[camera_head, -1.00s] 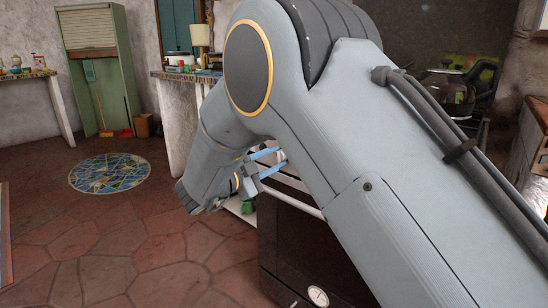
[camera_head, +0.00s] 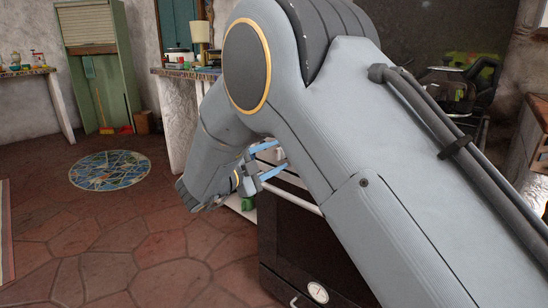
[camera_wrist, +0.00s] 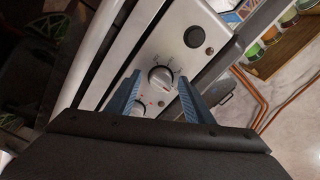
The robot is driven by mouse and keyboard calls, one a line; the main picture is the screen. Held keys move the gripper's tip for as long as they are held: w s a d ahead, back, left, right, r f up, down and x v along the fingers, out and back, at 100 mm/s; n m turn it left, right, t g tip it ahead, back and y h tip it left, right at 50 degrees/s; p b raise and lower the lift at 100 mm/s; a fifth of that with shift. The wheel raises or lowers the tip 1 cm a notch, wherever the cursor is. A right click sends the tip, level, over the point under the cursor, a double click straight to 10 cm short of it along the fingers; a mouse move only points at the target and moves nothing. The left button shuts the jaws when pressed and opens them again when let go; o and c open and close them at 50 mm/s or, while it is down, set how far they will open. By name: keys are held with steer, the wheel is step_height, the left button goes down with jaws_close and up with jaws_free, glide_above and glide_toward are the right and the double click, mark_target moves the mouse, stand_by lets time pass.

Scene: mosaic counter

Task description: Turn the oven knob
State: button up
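The fingers are apart, with nothing seen held. I cannot tell exactly how far the tips are from the knob. A second control (camera_wrist: 138,108) with red marks shows lower, partly behind the left finger. In the head view my gripper (camera_head: 276,165) is beside the oven (camera_head: 312,245), and my arm hides the knob.
A dark round button (camera_wrist: 194,37) is on the panel. Copper pipes (camera_wrist: 292,100) and a shelf of jars (camera_wrist: 285,30) are at the right in the wrist view. A counter (camera_head: 185,73) stands behind the arm. The tiled floor (camera_head: 110,240) at left is open.

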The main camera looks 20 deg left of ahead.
steer(key=p+v, duration=0.1)
steer(key=v, duration=0.6)
steer(key=shift+s+p, duration=0.3)
steer(key=shift+s, duration=0.05)
steer(key=shift+w+a, duration=0.1)
steer(key=shift+a, duration=0.05)
